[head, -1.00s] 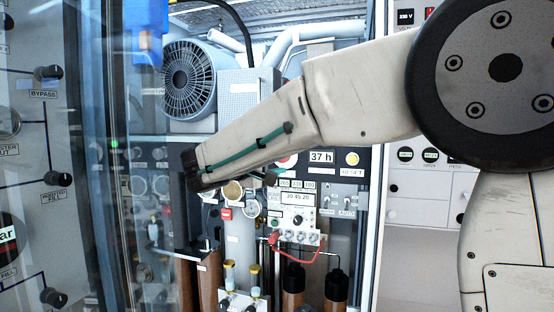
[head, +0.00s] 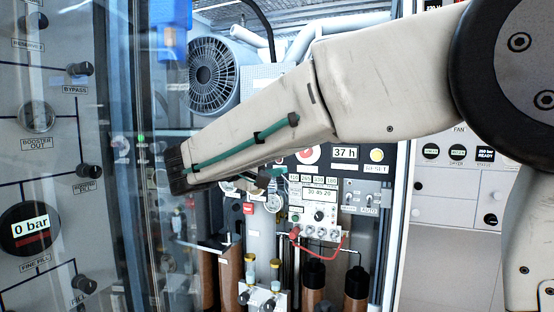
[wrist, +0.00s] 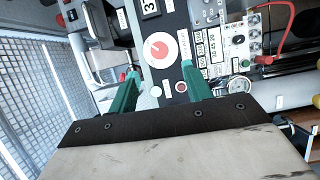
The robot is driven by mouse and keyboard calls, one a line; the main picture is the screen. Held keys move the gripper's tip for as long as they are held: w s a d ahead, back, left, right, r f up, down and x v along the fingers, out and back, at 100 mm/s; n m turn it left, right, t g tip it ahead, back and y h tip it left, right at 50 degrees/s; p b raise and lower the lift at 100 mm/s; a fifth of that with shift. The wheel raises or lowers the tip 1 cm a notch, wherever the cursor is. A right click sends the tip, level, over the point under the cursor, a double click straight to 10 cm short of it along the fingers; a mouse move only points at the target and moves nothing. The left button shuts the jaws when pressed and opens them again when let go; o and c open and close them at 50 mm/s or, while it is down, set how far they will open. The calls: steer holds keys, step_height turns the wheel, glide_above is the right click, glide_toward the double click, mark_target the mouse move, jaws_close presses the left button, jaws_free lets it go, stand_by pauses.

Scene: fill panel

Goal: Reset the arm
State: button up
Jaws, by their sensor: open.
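My arm reaches from the right across the head view, in front of the fill panel (head: 330,235). Its dark end is left of the panel's middle. In the wrist view my gripper (wrist: 160,70) is open, with two green fingers apart and nothing between them. Past the fingers is a white round control with a red centre (wrist: 158,50). In the head view, the arm partly hides this red-centred control (head: 307,154). To its right are the "37 h" display (head: 345,153) and a yellow button (head: 377,155) above a label.
A glass door or pane (head: 140,250) stands left of the panel. A left panel carries knobs and a "0 bar" gauge (head: 31,228). A fan (head: 214,76) is above the arm. A red cable (head: 325,254) loops below the displays.

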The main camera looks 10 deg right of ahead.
steer(key=s+d+f+g+y, duration=0.3)
steer(key=s+d+f+y, duration=0.1)
steer(key=s+f, duration=0.35)
steer(key=s+d+f+g+y, duration=0.3)
steer(key=s+d+f+g, duration=0.1)
steer(key=s+f, duration=0.4)
steer(key=s+d+f+m+y, duration=0.1)
steer(key=s+f+m+y, duration=0.2)
steer(key=s, duration=0.6)
steer(key=s+d+f+m+y, duration=0.2)
steer(key=s+f+m+y, duration=0.1)
steer(key=s, duration=0.6)
steer(key=shift+s+f+g+y, duration=0.4)
steer(key=shift+f+y, duration=0.2)
steer(key=shift+y, duration=0.6)
